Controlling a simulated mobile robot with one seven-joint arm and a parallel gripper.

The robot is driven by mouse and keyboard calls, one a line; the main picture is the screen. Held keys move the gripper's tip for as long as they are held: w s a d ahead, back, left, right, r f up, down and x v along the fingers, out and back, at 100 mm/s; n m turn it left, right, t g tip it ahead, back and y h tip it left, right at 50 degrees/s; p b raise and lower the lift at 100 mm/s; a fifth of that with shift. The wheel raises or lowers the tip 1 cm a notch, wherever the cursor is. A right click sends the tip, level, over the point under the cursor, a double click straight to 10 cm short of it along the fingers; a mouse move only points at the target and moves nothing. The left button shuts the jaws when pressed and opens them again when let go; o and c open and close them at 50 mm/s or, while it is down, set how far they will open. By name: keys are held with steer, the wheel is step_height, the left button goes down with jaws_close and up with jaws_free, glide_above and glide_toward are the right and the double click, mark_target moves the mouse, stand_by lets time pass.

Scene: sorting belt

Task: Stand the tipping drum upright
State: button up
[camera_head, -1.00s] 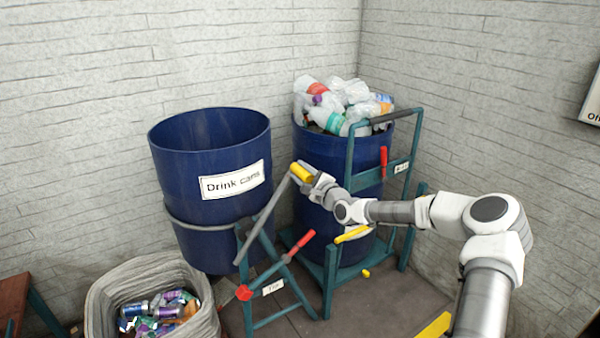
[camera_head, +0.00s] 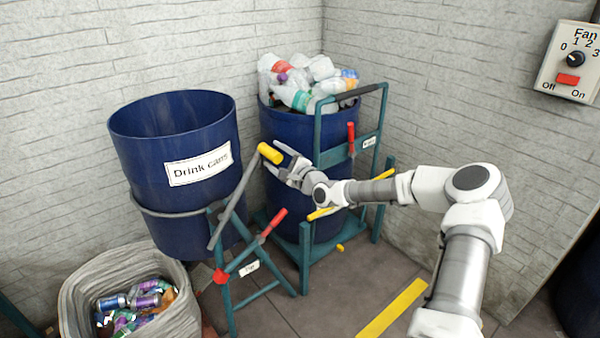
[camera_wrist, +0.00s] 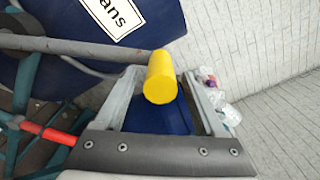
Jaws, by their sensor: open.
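The tipping drum (camera_head: 180,200) is a dark blue, open-topped drum labelled "Drink cans", leaning in a grey hoop (camera_head: 160,212) on a teal stand (camera_head: 262,256). A grey lever bar rises from the stand to a yellow grip (camera_head: 270,152). My gripper (camera_head: 277,160) is open beside this yellow grip. In the wrist view the yellow grip (camera_wrist: 161,78) shows between the two spread fingers, which are not closed on it. Part of the drum (camera_wrist: 60,75) and its label show behind. A red lever (camera_head: 273,222) sits low on the stand, beside a small tag.
A second blue drum (camera_head: 285,130), heaped with plastic bottles, stands behind my gripper in a teal frame (camera_head: 365,165) with its own red and yellow handles. A grey sack (camera_head: 75,300) of cans is front left. A fan switch (camera_head: 570,65) is on the right wall.

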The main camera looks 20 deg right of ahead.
steer(key=p+v, duration=0.1)
steer(key=v, duration=1.3)
steer(key=shift+s+d, duration=0.1)
